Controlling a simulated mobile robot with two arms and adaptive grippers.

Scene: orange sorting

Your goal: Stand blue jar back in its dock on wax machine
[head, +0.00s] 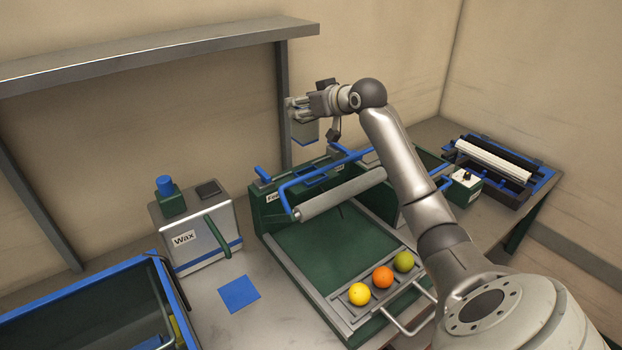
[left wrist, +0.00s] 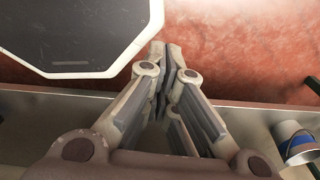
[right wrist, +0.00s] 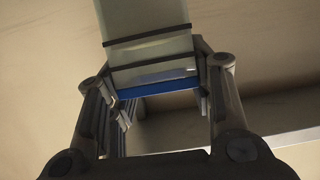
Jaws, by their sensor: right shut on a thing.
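My right gripper (head: 301,112) is raised above the back of the bench. It is shut on a pale, boxy jar (head: 304,134) with a blue edge. In the right wrist view the jar (right wrist: 148,50) looks translucent grey-green, with dark bands and a blue strip, between the fingers. The wax machine (head: 196,239) stands on the bench to the lower left of it, well apart. On its top are a green block with a blue cylinder (head: 165,185) and a dark square pad (head: 208,188). My left gripper (left wrist: 168,60) is shut and empty, outside the head view.
A green tray with a roller (head: 342,195) and blue frame stands in the middle, with yellow, orange and green fruit (head: 382,277) at its front. A blue-rimmed crate (head: 75,282) is at left. A grey shelf (head: 160,54) overhangs the back. A blue square (head: 239,293) lies on the bench.

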